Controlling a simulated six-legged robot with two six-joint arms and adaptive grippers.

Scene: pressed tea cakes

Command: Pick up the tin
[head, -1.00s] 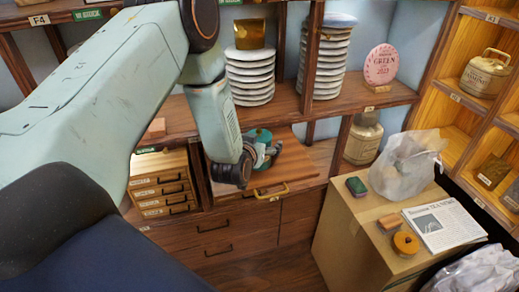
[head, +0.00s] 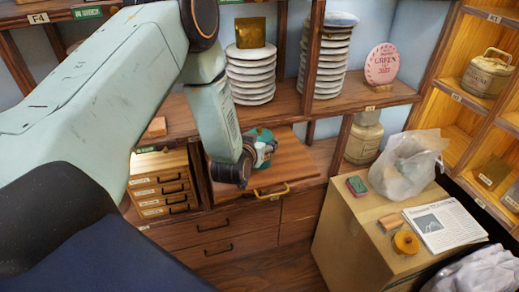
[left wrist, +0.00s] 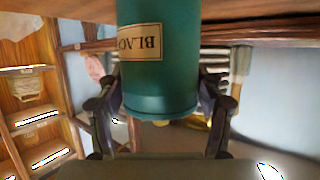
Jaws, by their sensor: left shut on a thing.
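The teal tin (head: 261,134) shows partly behind my left gripper (head: 266,150) in the head view, over the wooden board at the lower shelf. In the left wrist view the tin (left wrist: 160,75) fills the upper middle, with a cream label whose visible letters read upside down as "BLAC". The fingers of my left gripper (left wrist: 160,108) stand on both sides of the tin and are shut on it. Most of the tin is hidden in the head view, and I cannot tell whether it touches the board. My right gripper is not in view.
Stacks of wrapped discs (head: 250,80) stand on the shelf above, with a pink round sign (head: 381,64) to the right. A small drawer chest (head: 160,190) is left of the board. A cardboard box (head: 350,235) carrying a plastic bag (head: 405,165) and a newspaper stands at right.

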